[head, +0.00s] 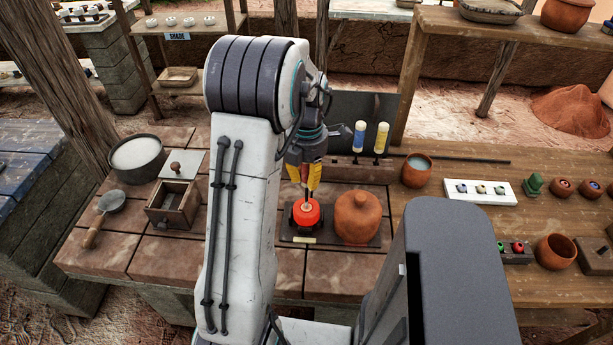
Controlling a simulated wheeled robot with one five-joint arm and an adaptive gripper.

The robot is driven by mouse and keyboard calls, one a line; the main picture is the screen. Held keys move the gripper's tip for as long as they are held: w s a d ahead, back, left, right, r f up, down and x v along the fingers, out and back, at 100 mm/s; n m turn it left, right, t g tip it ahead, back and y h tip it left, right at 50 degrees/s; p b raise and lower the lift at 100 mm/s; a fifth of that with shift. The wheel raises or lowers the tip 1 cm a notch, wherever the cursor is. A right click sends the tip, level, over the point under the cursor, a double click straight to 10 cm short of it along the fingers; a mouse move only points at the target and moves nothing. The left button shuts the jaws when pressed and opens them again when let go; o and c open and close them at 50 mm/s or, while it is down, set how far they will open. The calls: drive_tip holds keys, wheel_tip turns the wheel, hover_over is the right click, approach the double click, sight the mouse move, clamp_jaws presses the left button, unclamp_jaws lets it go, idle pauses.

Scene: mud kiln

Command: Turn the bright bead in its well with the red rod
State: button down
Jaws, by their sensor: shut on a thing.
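My gripper (304,177) points down over the front of the brick bench, its yellow-tipped fingers shut on the red rod (306,196). Only a little of the rod shows between and below the fingers. Its thin dark shaft reaches down to the glowing red-orange well (306,216). The bright bead (307,207) appears as a small pale spot in the top of the well. The rod's tip is at or just above it; I cannot tell if they touch. The well sits on a dark tray (294,238) with a pale label.
A lidded clay pot (358,218) stands close right of the well. Blue (360,137) and yellow (381,139) rods stand upright in a rack behind. A wooden box (174,203) and ladle (104,214) are at left. A clay cup (416,170) and white bead tray (478,191) are at right.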

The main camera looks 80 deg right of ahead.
drive_tip(key=m, duration=0.3)
drive_tip(key=shift+m, duration=0.4)
drive_tip(key=m, duration=0.4)
drive_tip(key=shift+m, duration=0.4)
drive_tip(key=m, duration=0.7)
drive_tip(key=shift+m, duration=0.3)
drive_tip(key=shift+w, duration=0.1)
idle(0.6)
drive_tip(key=n, duration=0.8)
